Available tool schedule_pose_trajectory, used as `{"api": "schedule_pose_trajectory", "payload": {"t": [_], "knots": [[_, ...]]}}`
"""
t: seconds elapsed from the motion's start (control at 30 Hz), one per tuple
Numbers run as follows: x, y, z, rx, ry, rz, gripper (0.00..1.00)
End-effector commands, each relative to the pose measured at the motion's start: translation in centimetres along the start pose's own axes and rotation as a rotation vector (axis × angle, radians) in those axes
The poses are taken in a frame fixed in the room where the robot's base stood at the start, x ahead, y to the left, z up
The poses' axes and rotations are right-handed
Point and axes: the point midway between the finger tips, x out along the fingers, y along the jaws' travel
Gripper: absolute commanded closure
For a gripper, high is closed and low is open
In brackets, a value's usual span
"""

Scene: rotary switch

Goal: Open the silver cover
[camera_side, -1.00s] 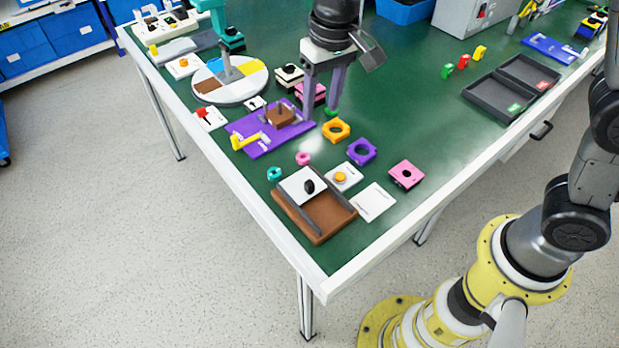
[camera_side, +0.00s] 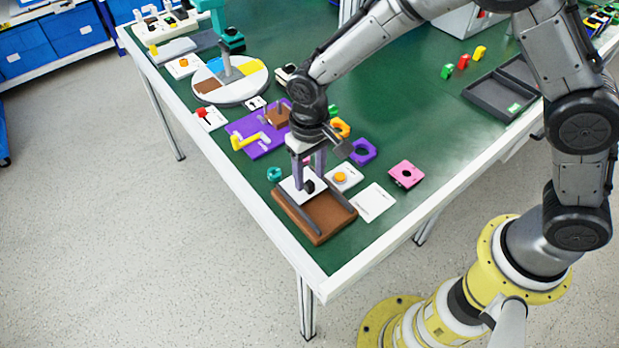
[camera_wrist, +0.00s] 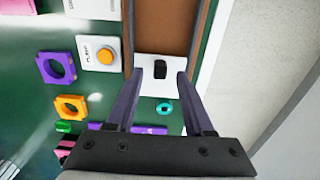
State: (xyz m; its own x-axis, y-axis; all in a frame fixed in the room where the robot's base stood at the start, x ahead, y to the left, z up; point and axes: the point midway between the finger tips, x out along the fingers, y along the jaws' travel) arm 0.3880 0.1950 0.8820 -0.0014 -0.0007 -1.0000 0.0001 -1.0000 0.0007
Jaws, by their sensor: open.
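A pale silver-white cover (camera_side: 291,184) with a black knob (camera_side: 309,186) lies over the far end of a brown tray (camera_side: 333,212) in the side view. The near part of the tray is uncovered. The cover (camera_wrist: 147,88) and upright black knob (camera_wrist: 160,70) also show in the wrist view. My gripper (camera_side: 308,178) is open and low over the cover, pointing down. In the wrist view its two fingers (camera_wrist: 160,73) stand on either side of the knob, with a gap on both sides. Whether the fingertips touch the cover cannot be told.
Purple (camera_side: 362,151) and pink (camera_side: 406,174) pieces lie farther right. The table edge is close.

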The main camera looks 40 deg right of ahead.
Motion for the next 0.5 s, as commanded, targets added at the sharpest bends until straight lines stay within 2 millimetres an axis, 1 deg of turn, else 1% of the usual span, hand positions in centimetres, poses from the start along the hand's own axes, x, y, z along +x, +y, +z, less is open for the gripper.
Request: {"api": "schedule_pose_trajectory", "payload": {"t": [0.03,0.1,0.2,0.5], "knots": [[0.7,0.0,0.0,0.0,-0.001,0.001,0.47],[1.3,0.0,0.0,0.0,-0.001,0.0,0.47],[1.9,0.0,0.0,0.0,0.0,0.0,0.47],[2.1,0.0,0.0,0.0,0.002,-0.001,0.47]]}}
